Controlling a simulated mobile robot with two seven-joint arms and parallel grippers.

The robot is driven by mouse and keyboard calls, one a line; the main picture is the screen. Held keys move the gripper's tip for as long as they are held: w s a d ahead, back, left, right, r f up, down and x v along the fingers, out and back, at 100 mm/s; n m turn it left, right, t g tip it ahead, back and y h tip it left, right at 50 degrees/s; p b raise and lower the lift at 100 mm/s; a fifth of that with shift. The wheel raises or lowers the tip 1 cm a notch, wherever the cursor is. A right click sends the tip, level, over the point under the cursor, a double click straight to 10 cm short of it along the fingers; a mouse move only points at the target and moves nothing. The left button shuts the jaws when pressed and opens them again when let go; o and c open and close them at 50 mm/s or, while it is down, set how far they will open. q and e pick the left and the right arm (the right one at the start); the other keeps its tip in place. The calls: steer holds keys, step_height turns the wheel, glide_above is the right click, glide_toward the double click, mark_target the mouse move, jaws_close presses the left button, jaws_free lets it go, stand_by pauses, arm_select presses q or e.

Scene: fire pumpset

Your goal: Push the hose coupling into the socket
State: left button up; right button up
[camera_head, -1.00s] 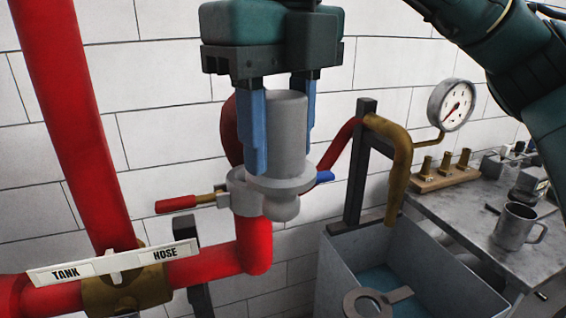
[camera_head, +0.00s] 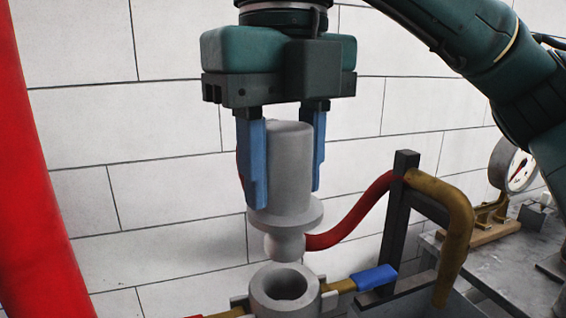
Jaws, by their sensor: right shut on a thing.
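The hose coupling (camera_head: 291,165) is a light grey cylinder with a wide flange and a narrower rounded nose below. My right gripper (camera_head: 286,193), with blue fingers, is shut on its sides from above and holds it about upright. The socket (camera_head: 283,290) is a grey ring with an open dark bore, low in the picture. The coupling's nose is above the socket, apart from it, and its tip appears close to the far rim. How well the two line up in depth I cannot tell. My left gripper is not in view.
A blue lever handle (camera_head: 374,278) is right of the socket. A red hose (camera_head: 352,217) runs behind the coupling to a bent brass pipe (camera_head: 455,225) on a dark post (camera_head: 399,210). A thick red pipe (camera_head: 38,180) stands at left. A gauge (camera_head: 514,165) is at right.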

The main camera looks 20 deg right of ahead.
mark_target(284, 245)
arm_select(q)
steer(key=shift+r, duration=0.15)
